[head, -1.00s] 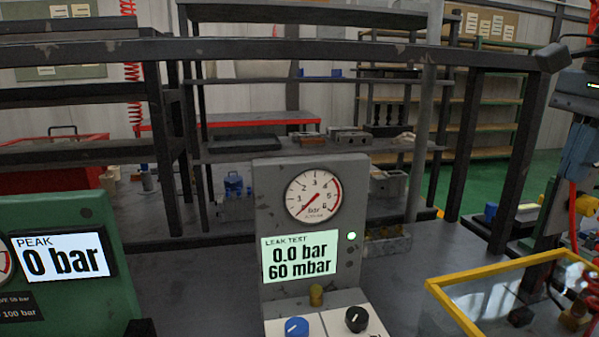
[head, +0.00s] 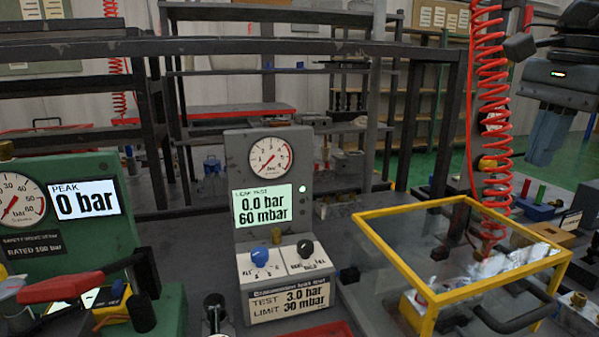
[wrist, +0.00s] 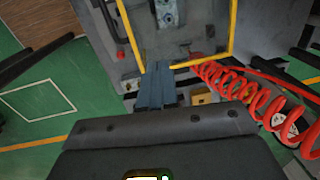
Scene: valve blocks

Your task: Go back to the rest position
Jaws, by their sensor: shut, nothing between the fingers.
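My gripper (head: 541,160) is raised at the upper right of the head view, its two blue-grey fingers pointing down, together and empty. In the wrist view the closed fingers (wrist: 157,70) stand over the bench edge, beside the yellow frame (wrist: 232,30). Nothing is held. In the head view the gripper appears to the right of and above the yellow-framed clear box (head: 385,248), apart from it.
A grey leak test panel (head: 236,165) reads 0.0 bar, 60 mbar. A green peak gauge unit (head: 110,235) stands at left. A red coiled hose (head: 488,110) hangs near my gripper and crosses the wrist view's right side (wrist: 250,95). Green floor (wrist: 35,60) lies beyond the bench.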

